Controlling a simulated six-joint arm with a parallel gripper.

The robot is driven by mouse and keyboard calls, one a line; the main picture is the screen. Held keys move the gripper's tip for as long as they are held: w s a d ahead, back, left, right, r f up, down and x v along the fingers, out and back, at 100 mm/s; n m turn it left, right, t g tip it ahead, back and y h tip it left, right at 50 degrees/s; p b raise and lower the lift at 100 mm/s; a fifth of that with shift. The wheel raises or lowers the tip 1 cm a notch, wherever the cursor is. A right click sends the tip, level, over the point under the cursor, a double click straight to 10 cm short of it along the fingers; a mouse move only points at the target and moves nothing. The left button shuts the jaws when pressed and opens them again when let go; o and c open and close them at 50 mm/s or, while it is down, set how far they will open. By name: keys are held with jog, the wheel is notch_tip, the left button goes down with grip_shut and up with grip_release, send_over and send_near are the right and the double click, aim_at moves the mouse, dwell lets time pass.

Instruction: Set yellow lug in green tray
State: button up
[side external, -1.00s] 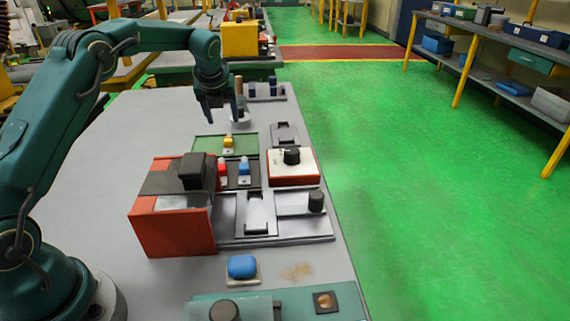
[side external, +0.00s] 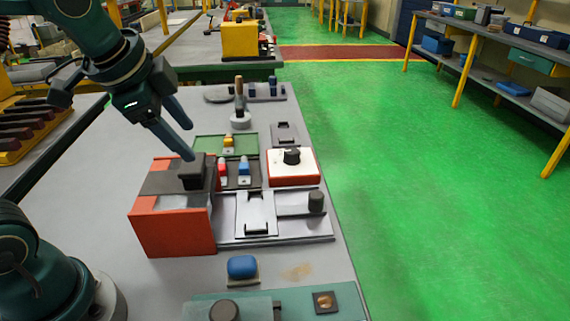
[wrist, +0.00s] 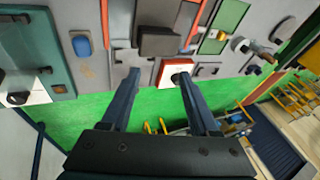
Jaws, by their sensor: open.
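The yellow lug (side external: 229,141) sits on the green tray (side external: 207,146), near the tray's middle, in the side view. In the wrist view my gripper's two fingers (wrist: 158,74) are spread wide.
The orange-red box (side external: 172,228) with a black block (side external: 191,172) on top stands in front of the tray. Red (side external: 222,168) and blue (side external: 244,167) lugs stand on a dark tray beside it. A white-topped box with a black knob (side external: 292,156) is to the right.

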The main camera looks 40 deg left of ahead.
jog(key=s+d+f+n+h, duration=0.1)
jog(key=s+d+f+n, duration=0.2)
jog(key=s+n, duration=0.5)
jog(key=shift+s+d+f, duration=0.3)
jog(key=shift+s+f, duration=0.05)
jog(key=shift+s, duration=0.1)
